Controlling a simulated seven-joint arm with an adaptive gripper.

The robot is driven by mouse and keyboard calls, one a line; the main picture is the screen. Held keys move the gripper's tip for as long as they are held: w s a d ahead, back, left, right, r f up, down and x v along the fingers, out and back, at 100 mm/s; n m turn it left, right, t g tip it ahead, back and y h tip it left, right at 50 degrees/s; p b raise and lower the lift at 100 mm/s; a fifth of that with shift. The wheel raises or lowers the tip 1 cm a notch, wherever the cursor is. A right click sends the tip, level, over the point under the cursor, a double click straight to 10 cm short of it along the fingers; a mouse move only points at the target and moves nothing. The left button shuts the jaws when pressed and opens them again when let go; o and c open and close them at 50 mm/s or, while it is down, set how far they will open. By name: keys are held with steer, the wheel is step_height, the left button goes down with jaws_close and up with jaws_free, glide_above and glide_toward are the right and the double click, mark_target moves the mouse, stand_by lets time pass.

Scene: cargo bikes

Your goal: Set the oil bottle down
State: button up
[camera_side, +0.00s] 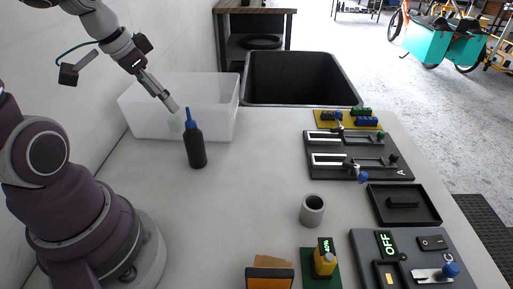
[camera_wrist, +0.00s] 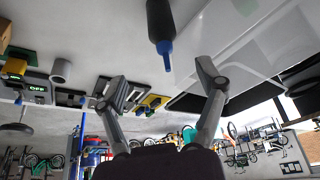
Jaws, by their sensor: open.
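The oil bottle (camera_side: 196,147) is black with a blue nozzle and stands upright on the table, in front of the clear bin. In the wrist view the oil bottle (camera_wrist: 160,22) shows at the top, with its blue nozzle pointing down the picture toward the space between the fingers. My gripper (camera_side: 172,105) is above and slightly left of the nozzle in the side view, apart from the bottle as far as I can tell. In the wrist view my gripper (camera_wrist: 165,82) has its two fingers spread wide with nothing between them.
A clear bin (camera_side: 150,112) stands behind the bottle, beside a black bin (camera_side: 300,80). A grey cup (camera_side: 312,210) stands right of the bottle. Fixture boards (camera_side: 345,142), a black tray (camera_side: 430,208) and a switch panel (camera_side: 370,240) line the right side. The table between bottle and cup is clear.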

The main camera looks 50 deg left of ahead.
steer(key=s+d+r, duration=0.1)
steer(key=d+r, duration=0.1)
steer(key=d, duration=0.3)
steer(key=s+d+r+t, duration=0.1)
steer(key=d+r, duration=0.1)
steer(key=d, duration=0.3)
steer(key=shift+s+d, duration=0.3)
steer(key=shift+s, duration=0.05)
stand_by(0.5)
